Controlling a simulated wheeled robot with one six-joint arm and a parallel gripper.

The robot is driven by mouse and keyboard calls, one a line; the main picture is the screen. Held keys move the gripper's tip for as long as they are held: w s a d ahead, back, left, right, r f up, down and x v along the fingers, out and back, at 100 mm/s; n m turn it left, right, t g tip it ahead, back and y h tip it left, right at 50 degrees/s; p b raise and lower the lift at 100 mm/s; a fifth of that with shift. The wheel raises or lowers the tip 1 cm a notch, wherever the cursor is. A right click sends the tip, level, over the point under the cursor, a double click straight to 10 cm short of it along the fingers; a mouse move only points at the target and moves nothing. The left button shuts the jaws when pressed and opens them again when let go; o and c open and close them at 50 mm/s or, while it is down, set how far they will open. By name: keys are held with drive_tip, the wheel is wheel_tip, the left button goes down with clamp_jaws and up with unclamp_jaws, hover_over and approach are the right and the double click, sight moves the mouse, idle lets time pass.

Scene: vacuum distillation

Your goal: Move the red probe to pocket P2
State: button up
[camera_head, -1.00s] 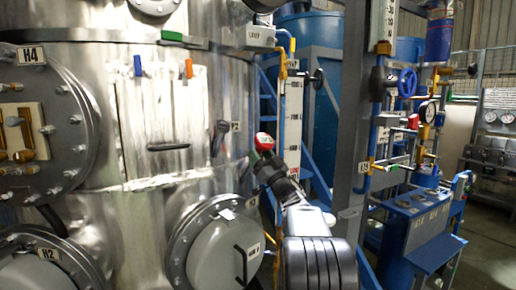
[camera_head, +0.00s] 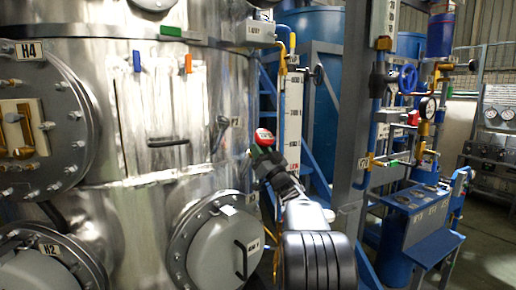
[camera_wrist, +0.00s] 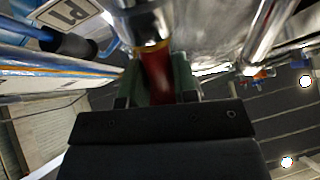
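The red probe (camera_wrist: 157,75) is between the green fingers of my gripper (camera_wrist: 160,88) in the wrist view, with a finger against each side. Its far end meets a metal fitting (camera_wrist: 146,22) with a brass-coloured ring. I cannot tell how deep it sits in the fitting. A label reading P1 (camera_wrist: 80,10) is near the fitting. In the head view the probe's red top (camera_head: 264,137) shows at my gripper (camera_head: 262,150), beside the right side of the steel vessel. A small tag (camera_head: 236,122), possibly P2, is on the vessel to the left of my gripper, beside a dark fitting (camera_head: 221,125).
The steel vessel (camera_head: 185,100) fills the left, with a round hatch (camera_head: 215,250) low beside my arm. A white scale board (camera_head: 293,120) and a grey post (camera_head: 352,110) stand to the right. A blue console (camera_head: 420,205) stands farther right. Open floor shows at the far right.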

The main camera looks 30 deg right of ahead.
sight(271, 144)
clamp_jaws()
drive_tip(key=shift+s+r, duration=0.1)
idle(0.5)
drive_tip(key=shift+s+d+r, duration=0.2)
drive_tip(key=shift+s+r, duration=1.3)
drive_tip(key=shift+r, duration=0.3)
drive_tip(key=shift+s+r+p, duration=0.1)
drive_tip(key=shift+r+p, duration=0.1)
drive_tip(key=shift+p, duration=0.1)
drive_tip(key=shift+s+d+r+p, duration=0.2)
drive_tip(key=shift+s+r+p, duration=0.3)
drive_tip(key=shift+s+r, duration=1.15)
drive_tip(key=s+f+b, duration=0.1)
drive_tip(key=s+b, duration=0.3)
drive_tip(key=s, duration=0.2)
drive_tip(key=shift+d+f, duration=0.2)
drive_tip(key=shift+d, duration=0.2)
idle(0.6)
